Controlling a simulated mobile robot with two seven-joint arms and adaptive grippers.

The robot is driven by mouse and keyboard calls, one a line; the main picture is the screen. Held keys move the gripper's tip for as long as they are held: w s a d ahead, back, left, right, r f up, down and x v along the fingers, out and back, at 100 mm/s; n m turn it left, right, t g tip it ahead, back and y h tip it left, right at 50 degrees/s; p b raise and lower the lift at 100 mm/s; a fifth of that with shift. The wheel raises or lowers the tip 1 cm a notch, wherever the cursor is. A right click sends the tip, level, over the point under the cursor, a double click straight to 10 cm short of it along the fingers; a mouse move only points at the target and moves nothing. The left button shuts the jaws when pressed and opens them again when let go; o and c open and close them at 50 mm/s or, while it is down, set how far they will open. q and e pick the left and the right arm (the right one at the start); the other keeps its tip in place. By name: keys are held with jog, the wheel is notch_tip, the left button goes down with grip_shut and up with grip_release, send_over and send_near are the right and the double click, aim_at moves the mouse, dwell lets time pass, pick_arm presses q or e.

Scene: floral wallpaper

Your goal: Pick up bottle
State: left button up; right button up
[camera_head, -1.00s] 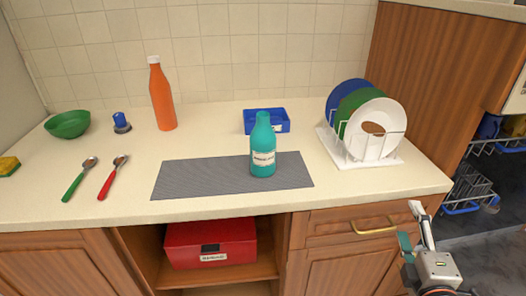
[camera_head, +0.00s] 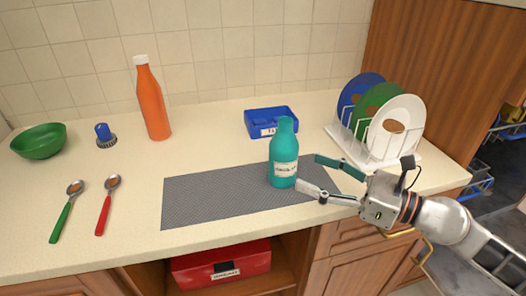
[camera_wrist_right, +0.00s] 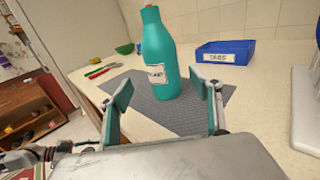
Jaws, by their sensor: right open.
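A teal bottle (camera_head: 284,157) with a white label stands upright on the grey mat (camera_head: 205,198) on the counter. It also shows in the right wrist view (camera_wrist_right: 159,62), ahead of the fingers. My right gripper (camera_head: 314,176) is open, just to the right of the bottle, its fingers pointing at it. The fingers appear short of the bottle, with nothing between them. An orange bottle (camera_head: 152,100) with a white cap stands upright at the back left. In the right wrist view, part of what seems to be my left arm shows at the lower left; the left gripper cannot be made out.
A blue tray (camera_head: 271,122) is behind the teal bottle. A white rack (camera_head: 372,150) with several plates stands at the right. A green bowl (camera_head: 39,141), a blue-handled brush (camera_head: 104,135), a green spoon (camera_head: 66,211) and a red spoon (camera_head: 107,205) lie left. A red box (camera_head: 222,266) sits below.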

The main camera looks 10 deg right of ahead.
aim_at(296, 164)
jog(key=shift+w+a, duration=0.15)
jog(key=shift+w, duration=0.05)
jog(key=shift+w+a, duration=0.2)
jog(key=shift+w+a+r+p, duration=0.15)
jog(key=shift+w+a+p, duration=0.1)
jog(key=shift+w+p, duration=0.05)
jog(key=shift+w+a, duration=0.3)
jog(key=shift+a, duration=0.1)
jog(key=shift+w+a+p, duration=0.3)
jog(key=shift+w+a, duration=0.05)
jog(key=shift+w, duration=0.05)
jog(key=x, duration=0.3)
jog(key=shift+w+p, duration=0.25)
jog(key=shift+p, duration=0.05)
jog(key=shift+w+a+f, duration=0.2)
jog(key=shift+w+a, duration=0.15)
jog(key=shift+a, duration=0.05)
jog(key=shift+f, duration=0.1)
jog(key=c, duration=1.5)
